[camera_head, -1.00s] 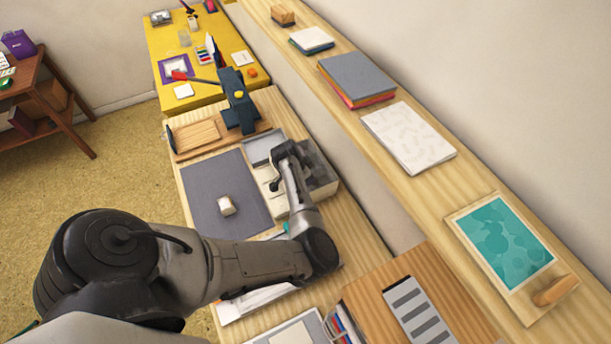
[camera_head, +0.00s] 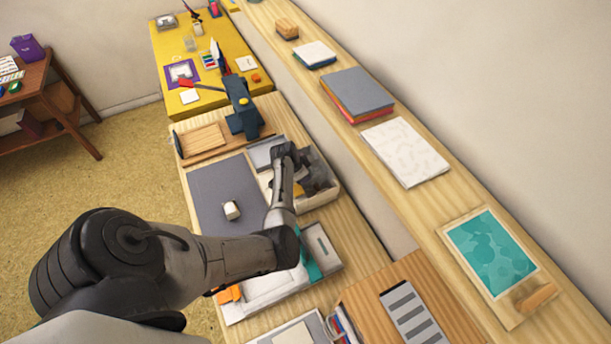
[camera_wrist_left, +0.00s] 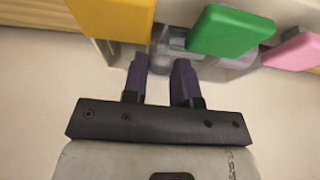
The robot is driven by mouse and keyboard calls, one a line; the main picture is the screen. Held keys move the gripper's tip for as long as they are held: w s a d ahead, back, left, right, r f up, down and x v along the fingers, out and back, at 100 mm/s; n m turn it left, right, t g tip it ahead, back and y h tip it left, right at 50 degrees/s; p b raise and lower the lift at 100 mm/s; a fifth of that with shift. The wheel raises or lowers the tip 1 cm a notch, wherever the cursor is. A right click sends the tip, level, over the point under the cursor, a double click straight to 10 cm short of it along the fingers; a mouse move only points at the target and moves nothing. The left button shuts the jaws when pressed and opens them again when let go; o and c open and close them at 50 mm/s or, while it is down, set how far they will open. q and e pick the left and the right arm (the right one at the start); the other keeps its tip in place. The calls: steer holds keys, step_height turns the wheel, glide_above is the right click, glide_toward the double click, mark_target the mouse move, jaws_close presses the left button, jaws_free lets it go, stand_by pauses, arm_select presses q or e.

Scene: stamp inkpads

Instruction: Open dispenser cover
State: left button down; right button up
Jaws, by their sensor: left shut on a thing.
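My left gripper (camera_wrist_left: 166,64) shows two dark purple fingers with a narrow gap, shut on a thin greyish part, likely of the dispenser; its outline is blurred. In the head view my left gripper (camera_head: 313,178) reaches into or over a pale open-looking box (camera_head: 331,194) right of the grey mat. I take this box to be the dispenser; its cover is hard to make out. In the wrist view a yellow block (camera_wrist_left: 112,16), a green block (camera_wrist_left: 232,31) and a pink block (camera_wrist_left: 295,50) lie close beyond the fingertips. My right gripper is not seen.
A wooden tray (camera_head: 203,137) and dark blue press (camera_head: 240,110) stand behind. A shelf (camera_head: 440,218) runs along the right.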

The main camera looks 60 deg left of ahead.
arm_select(q)
steer(key=a+b, duration=0.1)
steer(key=a, duration=0.3)
steer(key=shift+w, duration=0.15)
steer(key=shift+a, duration=0.25)
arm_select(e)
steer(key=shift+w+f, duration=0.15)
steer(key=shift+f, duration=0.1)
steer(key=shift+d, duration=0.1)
arm_select(q)
steer(key=c, duration=0.9)
jaws_free()
